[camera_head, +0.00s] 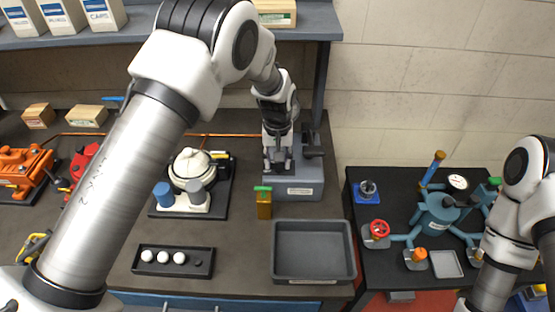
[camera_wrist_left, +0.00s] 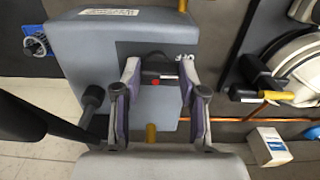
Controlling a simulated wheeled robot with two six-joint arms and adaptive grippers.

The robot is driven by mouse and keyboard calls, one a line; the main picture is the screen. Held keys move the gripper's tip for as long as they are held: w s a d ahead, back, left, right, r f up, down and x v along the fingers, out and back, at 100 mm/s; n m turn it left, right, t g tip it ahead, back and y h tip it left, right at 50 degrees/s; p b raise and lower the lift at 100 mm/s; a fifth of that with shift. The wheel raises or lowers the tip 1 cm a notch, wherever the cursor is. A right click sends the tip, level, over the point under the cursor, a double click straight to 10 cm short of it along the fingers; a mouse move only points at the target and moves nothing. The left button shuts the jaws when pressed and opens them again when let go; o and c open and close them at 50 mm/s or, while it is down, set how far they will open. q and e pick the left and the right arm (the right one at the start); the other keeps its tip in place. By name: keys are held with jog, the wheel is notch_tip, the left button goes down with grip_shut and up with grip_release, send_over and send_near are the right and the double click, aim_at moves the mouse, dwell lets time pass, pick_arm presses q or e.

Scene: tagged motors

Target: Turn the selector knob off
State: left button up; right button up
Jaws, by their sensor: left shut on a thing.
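A grey box (camera_head: 308,188) with a white label stands at the back of the dark bench, and it fills the middle of the left wrist view (camera_wrist_left: 80,45). My left gripper (camera_head: 278,166) reaches it from above. In the left wrist view its two fingers (camera_wrist_left: 158,80) straddle a dark knob (camera_wrist_left: 155,78) with a small red mark beside it. The gripper is shut on this knob, the selector knob as far as I can tell. The knob's pointing direction is not clear, and the head view hides it behind the gripper. My right gripper is out of view.
A grey tray (camera_head: 313,279) and a brass padlock-like piece (camera_head: 264,206) stand in front of the box. A white round device (camera_head: 190,172) is to its left. A dark side table (camera_head: 358,182) with a teal valve assembly (camera_head: 438,216) is at the right. A shelf (camera_head: 305,25) hangs behind.

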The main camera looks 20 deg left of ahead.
pick_arm(q)
jog(key=shift+s+f, duration=0.15)
jog(key=o, duration=1.1)
jog(key=shift+o, duration=0.2)
jog(key=shift+w+r, duration=0.2)
jog(key=shift+r, duration=0.3)
notch_tip(320, 180, up, 11)
jog(key=shift+s, duration=0.1)
